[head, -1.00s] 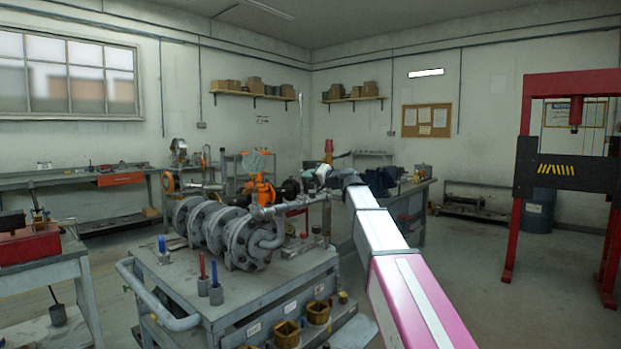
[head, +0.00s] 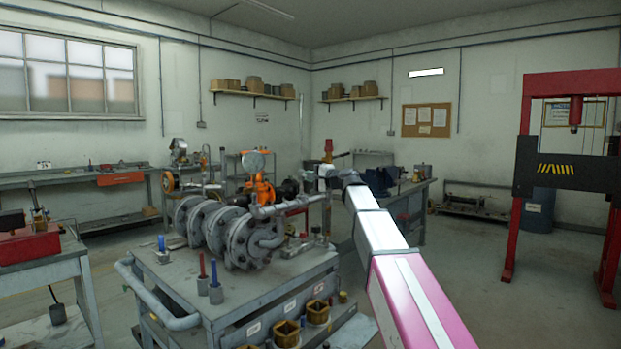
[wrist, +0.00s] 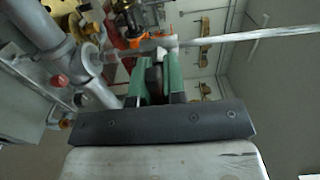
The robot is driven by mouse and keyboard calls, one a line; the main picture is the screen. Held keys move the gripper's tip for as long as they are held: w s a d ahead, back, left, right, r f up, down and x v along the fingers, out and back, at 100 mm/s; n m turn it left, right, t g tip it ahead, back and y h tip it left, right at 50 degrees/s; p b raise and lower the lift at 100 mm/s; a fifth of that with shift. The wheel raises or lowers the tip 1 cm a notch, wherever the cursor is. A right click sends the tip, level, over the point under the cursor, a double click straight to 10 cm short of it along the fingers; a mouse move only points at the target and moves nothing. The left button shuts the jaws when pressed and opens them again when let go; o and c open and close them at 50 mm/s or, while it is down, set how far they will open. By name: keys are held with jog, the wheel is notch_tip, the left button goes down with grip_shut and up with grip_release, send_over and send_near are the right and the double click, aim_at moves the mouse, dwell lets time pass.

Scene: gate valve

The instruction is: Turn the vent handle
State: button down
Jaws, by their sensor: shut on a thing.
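My gripper (wrist: 157,82) is in the middle of the wrist view, with its green-padded fingers close together. It is shut on a dark, narrow piece (wrist: 155,76) between the pads, which looks like the vent handle. The fingers hide most of it, so its full shape and angle cannot be told. In the head view my gripper (head: 326,172) is at the right end of the thin grey pipe (head: 290,204) on the valve assembly. The handle is too small to make out there. The grey flanged valve body (head: 240,238) sits on the cart.
Grey pipework (wrist: 62,50) with a red knob (wrist: 60,80) is close to the left of my gripper in the wrist view. A round gauge (head: 255,161) stands above an orange part (head: 262,188). The cart (head: 270,290) carries tools.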

dwell(0.4)
jog(key=c, duration=1.2)
grip_release()
jog(key=shift+d, duration=0.1)
jog(key=v, duration=1)
jog(key=shift+s+d, duration=0.3)
jog(key=s+d+f+n+g+h, duration=0.1)
jog(key=s+f+g+h, duration=0.15)
jog(key=f, duration=0.85)
jog(key=s+d+f+n+g+h, duration=0.1)
jog(key=s+d+f+h, duration=0.15)
jog(key=f, duration=0.85)
jog(key=s+d+f+n+g+h, duration=0.1)
jog(key=s+f+h, duration=0.15)
jog(key=f, duration=0.85)
jog(key=s+d+f+n+g+h, duration=0.1)
jog(key=s+d+f+g+h, duration=0.1)
jog(key=s+f, duration=0.4)
jog(key=s+d+f+n+g+h, duration=0.2)
jog(key=s+d+f, duration=0.3)
jog(key=f, duration=0.5)
jog(key=s+d+f+n+g+h, duration=0.1)
jog(key=s+d+f+g+h, duration=0.1)
jog(key=s+f, duration=0.7)
jog(key=shift+s+d+n+g+h, duration=0.25)
jog(key=shift+d+n+h, duration=0.1)
jog(key=shift+d, duration=0.55)
